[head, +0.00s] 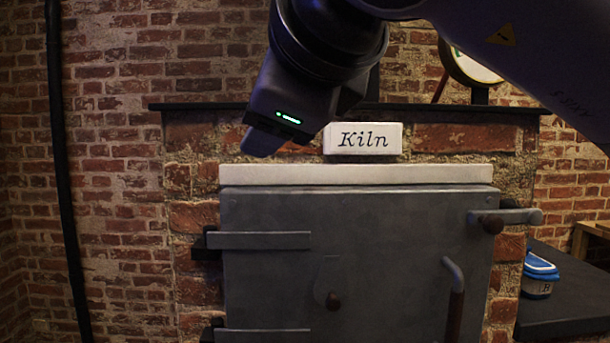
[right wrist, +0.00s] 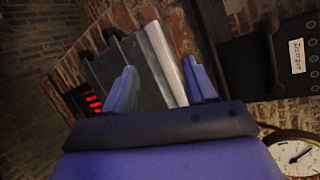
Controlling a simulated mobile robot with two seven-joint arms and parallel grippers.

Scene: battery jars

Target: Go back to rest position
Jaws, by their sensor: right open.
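My right arm reaches in from the upper right in the head view. Its gripper (head: 262,142) hangs in front of the brick wall, above and left of the Kiln sign (head: 363,140). In the right wrist view the two blue fingers of this gripper (right wrist: 163,86) stand wide apart with nothing between them. The grey kiln door (head: 350,255) appears closed, below the gripper and apart from it. The kiln (right wrist: 130,75) also shows beyond the fingers in the right wrist view, tilted, with a red glow at its side. My left gripper is not in view.
A jar with a blue lid (head: 540,275) stands on a dark counter (head: 565,305) at the right. The door handle (head: 505,218) sticks out. A round gauge (right wrist: 297,155) is close to my right gripper. A dark labelled box (right wrist: 265,65) is on the wall.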

